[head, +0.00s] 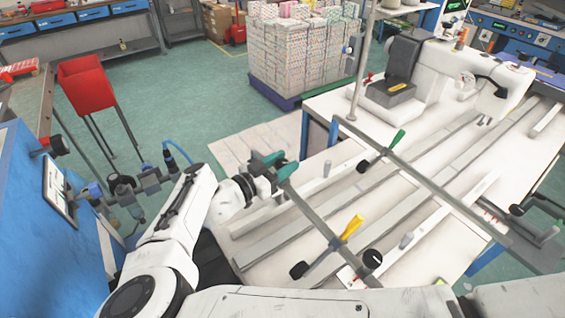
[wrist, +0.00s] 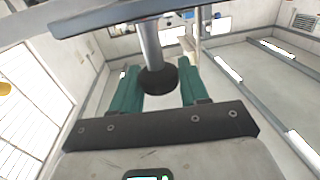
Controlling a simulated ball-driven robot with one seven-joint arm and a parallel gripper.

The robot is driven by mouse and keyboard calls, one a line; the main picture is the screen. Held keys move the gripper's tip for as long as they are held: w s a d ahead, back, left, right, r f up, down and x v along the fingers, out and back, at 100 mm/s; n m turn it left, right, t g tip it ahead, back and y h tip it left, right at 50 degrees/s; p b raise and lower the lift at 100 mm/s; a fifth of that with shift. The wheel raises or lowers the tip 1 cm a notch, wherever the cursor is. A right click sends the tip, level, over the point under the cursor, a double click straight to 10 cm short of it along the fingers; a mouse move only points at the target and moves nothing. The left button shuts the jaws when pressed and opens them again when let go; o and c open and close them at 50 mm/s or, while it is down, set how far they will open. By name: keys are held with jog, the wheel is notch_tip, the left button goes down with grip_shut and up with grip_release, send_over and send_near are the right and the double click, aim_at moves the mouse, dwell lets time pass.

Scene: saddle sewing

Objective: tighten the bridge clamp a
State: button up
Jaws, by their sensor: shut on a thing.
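In the wrist view the fingers (wrist: 157,88) stand on either side of a dark round knob (wrist: 158,81) on a grey rod (wrist: 149,42); the gripper is shut on this knob. The clamp bar runs down to a yellow handle (head: 351,228) and a black knob (head: 372,259). A second, longer bar (head: 430,184) crosses the table, with a green handle (head: 396,139). No letter is readable on either clamp.
Long pale rails (head: 330,213) lie across the white table (head: 345,108). A white sewing machine (head: 430,65) stands at its far side. Stacked patterned boxes (head: 300,50) are behind, and a red bin (head: 86,84) stands left. Green floor between is clear.

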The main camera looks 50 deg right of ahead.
jog(key=m+g+y+b, duration=0.1)
jog(key=g+b, duration=0.1)
jog(key=m+g+y+b, duration=0.1)
jog(key=m+g+b, duration=0.1)
jog(key=g, duration=0.1)
jog(key=m+g+y+b, duration=0.1)
jog(key=m+g, duration=0.1)
jog(key=shift+f+g+b, duration=0.4)
jog(key=m+g+y+b, duration=0.2)
jog(key=shift+b, duration=0.4)
jog(key=shift+r+m+g+y+b, duration=0.2)
jog(key=shift+m+g+y+b, duration=0.4)
jog(key=shift+b, duration=0.15)
jog(key=shift+r, duration=0.1)
jog(key=o, duration=0.9)
jog(key=shift+o, duration=0.2)
jog(key=shift+r, duration=0.1)
